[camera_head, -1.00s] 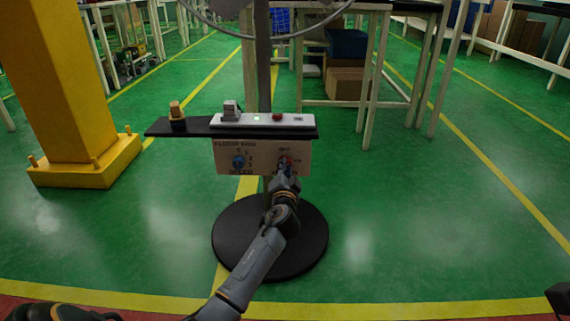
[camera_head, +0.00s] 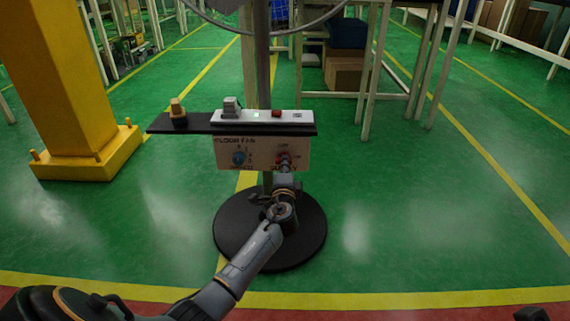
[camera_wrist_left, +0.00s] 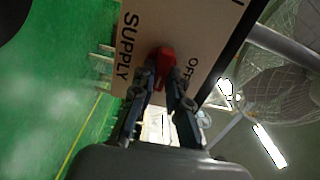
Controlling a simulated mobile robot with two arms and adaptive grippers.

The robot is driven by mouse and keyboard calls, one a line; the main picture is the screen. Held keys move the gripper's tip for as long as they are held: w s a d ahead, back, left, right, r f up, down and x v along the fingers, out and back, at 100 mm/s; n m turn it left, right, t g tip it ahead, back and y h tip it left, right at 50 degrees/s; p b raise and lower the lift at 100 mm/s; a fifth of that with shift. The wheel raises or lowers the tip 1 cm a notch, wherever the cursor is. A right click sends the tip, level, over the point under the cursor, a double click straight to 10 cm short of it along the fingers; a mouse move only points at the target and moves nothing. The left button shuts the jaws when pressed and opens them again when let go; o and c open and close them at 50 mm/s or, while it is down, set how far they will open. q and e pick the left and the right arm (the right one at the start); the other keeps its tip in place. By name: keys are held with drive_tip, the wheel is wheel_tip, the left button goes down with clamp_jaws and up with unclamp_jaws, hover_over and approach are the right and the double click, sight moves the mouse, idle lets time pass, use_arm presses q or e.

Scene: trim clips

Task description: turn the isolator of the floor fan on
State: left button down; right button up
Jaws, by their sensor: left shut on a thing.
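The floor fan (camera_head: 262,70) stands ahead on a round black base (camera_head: 235,232). Its control panel (camera_head: 225,146) hangs under a black shelf and carries a blue knob (camera_head: 239,158) at left and the red isolator (camera_head: 281,158) at right. In the left wrist view the isolator's red handle (camera_wrist_left: 164,58) sits beside the words SUPPLY and OFF. My left gripper (camera_head: 285,167) reaches up to the isolator from below; in the left wrist view its fingers (camera_wrist_left: 162,84) are shut on the red handle. The fingers partly hide the handle and dial.
The black shelf (camera_head: 195,127) above the panel holds an orange-topped beacon (camera_head: 177,110) and a white power strip (camera_head: 246,117). A yellow pillar (camera_head: 60,90) stands at left. White-legged benches stand behind. The green floor on both sides is clear.

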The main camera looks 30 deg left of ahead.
use_arm(q)
drive_tip(key=shift+d, duration=0.1)
idle(0.3)
drive_tip(key=c, duration=1.3)
unclamp_jaws()
drive_tip(key=v, duration=1.2)
drive_tip(key=shift+s, duration=0.1)
